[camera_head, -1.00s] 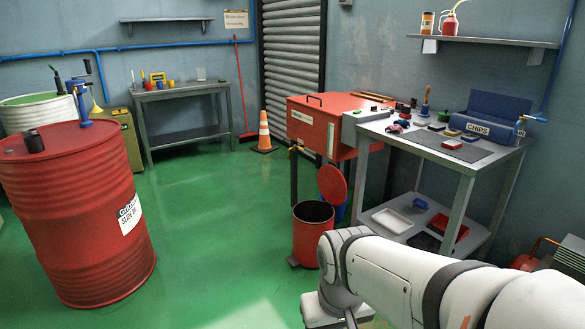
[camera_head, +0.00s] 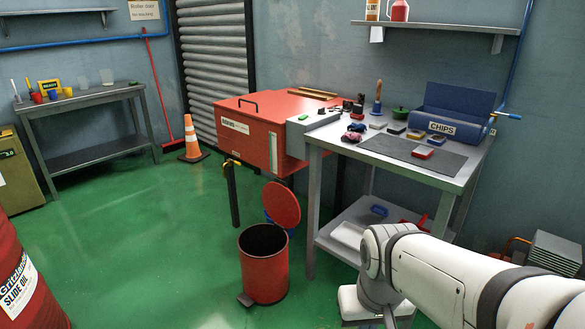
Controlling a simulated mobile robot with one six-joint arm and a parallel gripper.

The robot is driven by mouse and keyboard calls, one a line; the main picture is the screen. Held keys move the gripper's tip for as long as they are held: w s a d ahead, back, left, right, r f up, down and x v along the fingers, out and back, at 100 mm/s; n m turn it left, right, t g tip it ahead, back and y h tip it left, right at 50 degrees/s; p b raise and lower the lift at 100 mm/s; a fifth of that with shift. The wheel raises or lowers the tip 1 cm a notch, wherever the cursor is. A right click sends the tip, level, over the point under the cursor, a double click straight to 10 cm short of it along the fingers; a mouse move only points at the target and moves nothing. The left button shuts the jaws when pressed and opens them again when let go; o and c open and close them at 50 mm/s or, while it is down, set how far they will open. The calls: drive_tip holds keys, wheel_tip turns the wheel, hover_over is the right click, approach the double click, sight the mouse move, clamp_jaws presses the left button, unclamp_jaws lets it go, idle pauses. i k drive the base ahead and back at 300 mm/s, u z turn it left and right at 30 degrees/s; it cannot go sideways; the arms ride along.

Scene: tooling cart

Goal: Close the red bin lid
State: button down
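The red bin (camera_head: 265,272) is a small round pedal bin standing on the green floor left of the workbench. Its round red lid (camera_head: 281,205) is raised open and tilted back behind the rim. The dark inside of the bin shows. A dark pedal (camera_head: 245,299) sits at its lower left. My white arm comes in from the lower right, to the right of the bin and apart from it. My gripper's fingers are not visible; they lie out of the picture below the arm's wrist.
The grey workbench (camera_head: 311,215) with a lower shelf stands right behind the bin. A red cabinet (camera_head: 245,140) stands behind the bin. A red drum (camera_head: 25,290) is at the lower left edge. The green floor left of the bin is free.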

sight(280, 203)
drive_tip(key=z, duration=0.1)
drive_tip(key=i, duration=0.9)
drive_tip(key=u, duration=0.35)
